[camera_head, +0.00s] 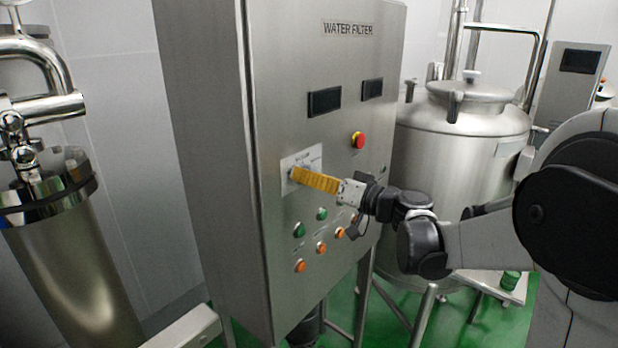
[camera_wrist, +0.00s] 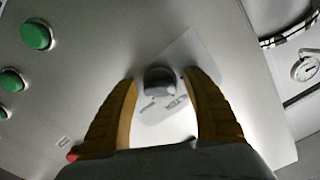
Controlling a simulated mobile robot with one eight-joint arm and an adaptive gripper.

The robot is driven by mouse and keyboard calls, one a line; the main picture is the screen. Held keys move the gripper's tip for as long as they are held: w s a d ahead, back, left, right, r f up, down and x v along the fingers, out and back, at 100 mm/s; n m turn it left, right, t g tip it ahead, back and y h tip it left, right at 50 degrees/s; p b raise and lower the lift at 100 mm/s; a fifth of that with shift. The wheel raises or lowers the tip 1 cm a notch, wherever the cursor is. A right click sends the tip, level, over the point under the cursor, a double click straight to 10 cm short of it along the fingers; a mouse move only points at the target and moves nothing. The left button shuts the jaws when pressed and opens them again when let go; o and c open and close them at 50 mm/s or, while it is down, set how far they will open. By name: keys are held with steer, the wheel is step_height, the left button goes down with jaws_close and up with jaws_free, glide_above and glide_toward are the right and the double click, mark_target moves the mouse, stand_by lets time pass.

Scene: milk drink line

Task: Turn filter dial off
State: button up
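The filter dial (camera_wrist: 160,80) is a dark, rounded knob on a pale label plate. In the wrist view it sits between the tips of my gripper's two yellow fingers (camera_wrist: 159,77). The fingers are apart, with a visible gap to the knob on both sides. In the head view my gripper (camera_head: 296,175) reaches the label plate (camera_head: 314,155) on the steel water filter cabinet (camera_head: 285,100). The fingers hide most of the dial there, and its pointing direction is hard to tell.
A red emergency button (camera_head: 358,140) is above right of the dial. Green buttons (camera_head: 299,230) and orange buttons (camera_head: 300,265) lie below my gripper. A steel tank (camera_head: 450,150) stands to the right, and a filter cylinder (camera_head: 65,250) to the left.

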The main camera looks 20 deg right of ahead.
steer(key=v, duration=1.2)
steer(key=s+a+f+g+h+b, duration=0.25)
steer(key=s+a+f+b, duration=0.2)
steer(key=f, duration=0.35)
steer(key=s+a+f+g+h+b, duration=0.1)
steer(key=s+a+f+g+b, duration=0.25)
steer(key=a+f, duration=0.4)
steer(key=s+d+f+h+b, duration=0.2)
steer(key=s+f+h+b, duration=0.1)
steer(key=s+f, duration=0.3)
steer(key=s+d+f+m+g+h+b, duration=0.1)
steer(key=s+d+f+h+b, duration=0.2)
steer(key=s+f, duration=0.3)
step_height(320, 180, down, 3)
steer(key=shift+s+g+h+b, duration=0.3)
steer(key=shift+h+b, duration=0.15)
steer(key=shift+b, duration=0.4)
